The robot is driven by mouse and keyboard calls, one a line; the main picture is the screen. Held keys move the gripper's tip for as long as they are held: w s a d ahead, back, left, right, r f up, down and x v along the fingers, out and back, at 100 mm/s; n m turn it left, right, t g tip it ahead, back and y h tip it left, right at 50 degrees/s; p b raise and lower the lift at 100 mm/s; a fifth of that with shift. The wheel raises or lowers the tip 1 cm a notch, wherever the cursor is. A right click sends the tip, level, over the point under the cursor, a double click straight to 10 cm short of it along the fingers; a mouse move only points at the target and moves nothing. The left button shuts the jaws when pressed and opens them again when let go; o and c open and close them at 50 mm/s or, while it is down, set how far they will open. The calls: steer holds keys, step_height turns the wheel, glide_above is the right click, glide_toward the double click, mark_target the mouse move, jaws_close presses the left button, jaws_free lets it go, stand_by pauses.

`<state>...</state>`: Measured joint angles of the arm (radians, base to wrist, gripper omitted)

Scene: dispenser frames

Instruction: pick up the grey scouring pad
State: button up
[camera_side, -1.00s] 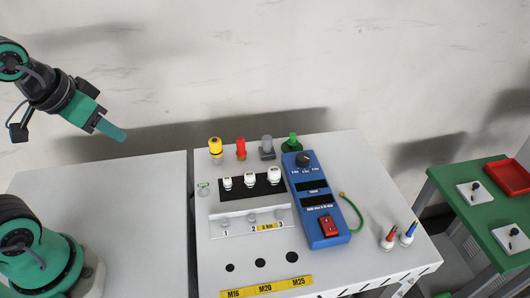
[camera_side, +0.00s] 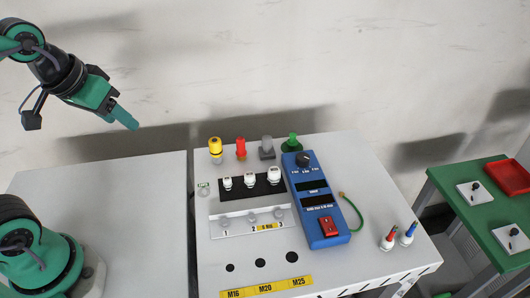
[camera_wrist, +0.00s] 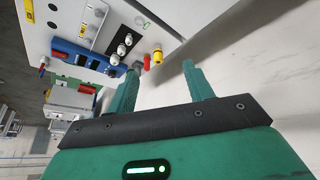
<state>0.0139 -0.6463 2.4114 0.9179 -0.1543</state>
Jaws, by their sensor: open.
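I see no grey scouring pad in either view. The only grey upright piece among the coloured ones is a small grey fitting (camera_side: 267,148) at the back of the work table. It stands between a red fitting (camera_side: 241,149) and a green one (camera_side: 292,142). My gripper (camera_side: 131,120) is high at the left, well away from these pieces, in front of the wall. In the wrist view, my gripper (camera_wrist: 160,72) shows its two green fingers apart with nothing between them. The row of fittings lies beyond the fingertips there.
The work table holds a blue tester (camera_side: 325,225) with a green cable, several white fittings on a black strip (camera_side: 263,188) and a row of holes. A yellow fitting (camera_side: 215,150) stands at back left. A green table (camera_side: 478,213) with a red tray (camera_side: 510,177) is at right.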

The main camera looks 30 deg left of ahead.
steer(key=w+d+r+n+g, duration=0.1)
steer(key=w+d+r+n, duration=0.1)
steer(key=w+n, duration=0.6)
steer(key=n+g, duration=0.4)
steer(key=n, duration=1)
glide_above(267, 137)
step_height(267, 137, down, 18)
steer(key=shift+s+a+f, duration=0.1)
steer(key=shift+s, duration=0.05)
steer(key=shift+f, duration=4.1)
steer(key=c, duration=1.1)
steer(key=shift+r, duration=0.2)
